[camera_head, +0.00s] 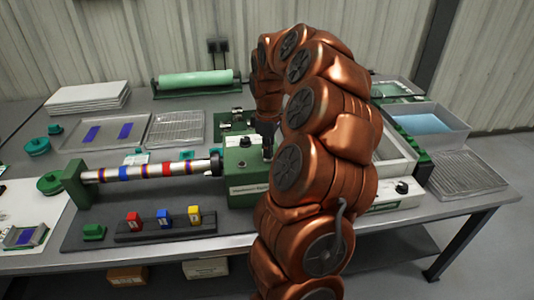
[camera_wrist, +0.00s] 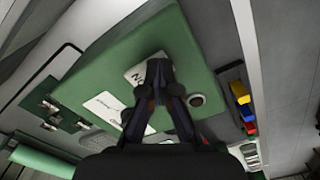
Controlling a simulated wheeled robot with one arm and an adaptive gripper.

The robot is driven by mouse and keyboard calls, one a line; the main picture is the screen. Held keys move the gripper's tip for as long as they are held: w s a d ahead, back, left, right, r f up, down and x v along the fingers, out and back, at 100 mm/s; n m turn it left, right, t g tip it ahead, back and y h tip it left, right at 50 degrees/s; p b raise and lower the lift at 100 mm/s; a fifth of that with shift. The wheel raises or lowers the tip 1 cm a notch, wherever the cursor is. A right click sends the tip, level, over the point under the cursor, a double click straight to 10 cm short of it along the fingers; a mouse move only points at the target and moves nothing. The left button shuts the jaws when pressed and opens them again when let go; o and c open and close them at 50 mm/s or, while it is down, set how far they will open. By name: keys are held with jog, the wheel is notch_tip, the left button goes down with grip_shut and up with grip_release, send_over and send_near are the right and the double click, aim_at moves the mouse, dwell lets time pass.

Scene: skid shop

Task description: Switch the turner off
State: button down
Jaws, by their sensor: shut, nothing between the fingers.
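The turner is a green box (camera_head: 250,188) with a rod (camera_head: 150,170) banded in several colours reaching left to a green end support (camera_head: 75,184). My gripper (camera_head: 267,156) is shut and empty, pointing down at the top of the box. In the wrist view the fingertips (camera_wrist: 157,64) overlap a white label reading "ON" (camera_wrist: 136,76). The switch itself is hidden behind the fingers, so I cannot tell its position or whether they touch it. A second white label (camera_wrist: 104,104) lies beside it.
A rack (camera_head: 165,226) with red, blue and yellow blocks stands in front of the turner. A pale green roller (camera_head: 195,79) is at the back. A tray with blue content (camera_head: 424,123) and a wire rack (camera_head: 468,174) are at right. My arm hides part of the table.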

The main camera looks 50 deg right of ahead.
jog(key=shift+r+p, duration=1.35)
jog(key=shift+r, duration=2.15)
jog(key=shift+a, duration=0.2)
jog(key=s+a+r+p, duration=0.1)
jog(key=s+a+r, duration=0.15)
jog(key=a, duration=0.85)
jog(key=s+a+r, duration=0.1)
jog(key=s+a, duration=0.2)
jog(key=a, duration=0.7)
jog(key=s+a+f+m+g+p, duration=0.1)
jog(key=s+a+f+m, duration=0.1)
jog(key=s+a, duration=0.3)
jog(key=s+a+f+m, duration=0.1)
jog(key=s+a, duration=0.5)
jog(key=s, duration=0.7)
jog(key=shift+f+m+g+p, duration=0.35)
jog(key=shift+m+g, duration=0.05)
jog(key=shift+m, duration=0.4)
